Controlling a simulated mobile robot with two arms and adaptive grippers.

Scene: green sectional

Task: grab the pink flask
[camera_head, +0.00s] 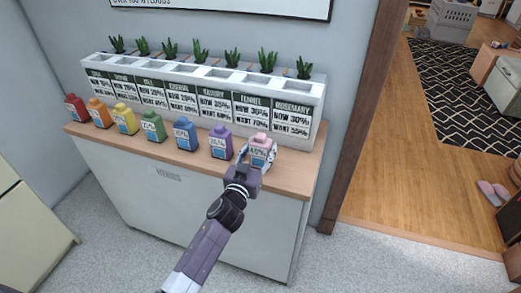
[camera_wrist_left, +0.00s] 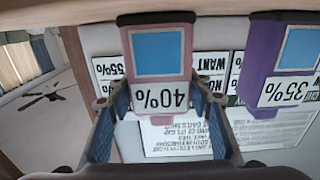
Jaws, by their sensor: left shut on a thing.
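The pink flask (camera_head: 260,147) stands at the right end of the row on the cabinet's wooden top. My left gripper (camera_head: 257,158) is shut on it, with a finger on each side. In the left wrist view the pink flask (camera_wrist_left: 160,75) shows upside down, with a blue panel and a "40%" label, between the two dark blue fingers (camera_wrist_left: 160,118). I cannot tell whether its base touches the top. My right gripper is not in view.
The purple flask (camera_head: 221,142) stands close to the left of the pink one. A blue flask (camera_head: 186,134) and several others continue the row leftward. Behind stands a white planter (camera_head: 210,72) with labelled signs. A door frame (camera_head: 352,110) rises to the right.

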